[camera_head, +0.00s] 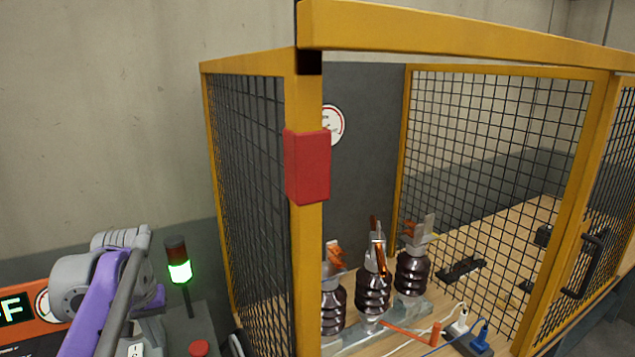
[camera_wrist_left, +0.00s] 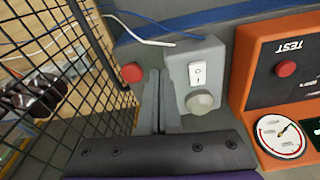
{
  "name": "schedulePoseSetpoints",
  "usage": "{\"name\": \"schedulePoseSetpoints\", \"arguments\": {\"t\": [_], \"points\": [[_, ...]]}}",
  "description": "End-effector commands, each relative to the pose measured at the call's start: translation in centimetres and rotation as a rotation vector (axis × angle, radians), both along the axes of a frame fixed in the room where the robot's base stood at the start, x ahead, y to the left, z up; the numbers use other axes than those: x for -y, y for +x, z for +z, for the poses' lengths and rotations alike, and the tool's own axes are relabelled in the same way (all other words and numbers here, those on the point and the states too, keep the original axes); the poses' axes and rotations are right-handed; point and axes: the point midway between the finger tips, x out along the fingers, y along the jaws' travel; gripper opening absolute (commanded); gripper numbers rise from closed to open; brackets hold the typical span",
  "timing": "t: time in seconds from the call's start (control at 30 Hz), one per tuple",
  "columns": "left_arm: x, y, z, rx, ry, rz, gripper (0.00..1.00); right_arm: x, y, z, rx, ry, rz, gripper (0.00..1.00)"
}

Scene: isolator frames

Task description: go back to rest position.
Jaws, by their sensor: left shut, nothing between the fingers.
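My left arm (camera_head: 100,290), with grey and purple links, comes in at the lower left of the head view. In the left wrist view my left gripper (camera_wrist_left: 159,76) is shut, its two grey fingers together with nothing between them. Its fingertips are beside a grey control box (camera_wrist_left: 199,78) with a white rocker switch and a round knob. From this angle I cannot tell whether they touch the box. My right gripper is in neither view.
A yellow mesh cage (camera_head: 303,240) with a red block (camera_head: 307,166) on its post encloses several brown insulators (camera_head: 373,292). A signal lamp (camera_head: 179,270) glows green. An orange test panel (camera_wrist_left: 247,75) and red button (camera_wrist_left: 132,72) are close to my gripper.

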Motion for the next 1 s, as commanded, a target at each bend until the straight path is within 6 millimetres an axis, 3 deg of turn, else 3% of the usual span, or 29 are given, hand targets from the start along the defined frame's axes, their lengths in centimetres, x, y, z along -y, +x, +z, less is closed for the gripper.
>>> {"name": "schedulePoseSetpoints", "arguments": {"t": [0.1, 0.3, 0.6, 0.8, 1.0], "points": [[3.7, -3.0, -1.8, 0.056, 0.018, -0.067, 0.00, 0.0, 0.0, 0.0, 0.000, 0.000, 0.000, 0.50], [8.7, -8.7, -6.1, 0.153, 0.041, -0.172, 0.00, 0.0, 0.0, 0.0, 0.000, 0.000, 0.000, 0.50], [13.8, -17.5, -14.3, 0.292, 0.062, -0.309, 0.00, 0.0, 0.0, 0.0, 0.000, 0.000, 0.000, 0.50], [14.9, -20.1, -17.2, 0.335, 0.065, -0.349, 0.00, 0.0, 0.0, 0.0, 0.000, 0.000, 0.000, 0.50], [15.0, -20.4, -17.5, 0.341, 0.066, -0.353, 0.00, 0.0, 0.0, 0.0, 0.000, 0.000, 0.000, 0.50]]}}
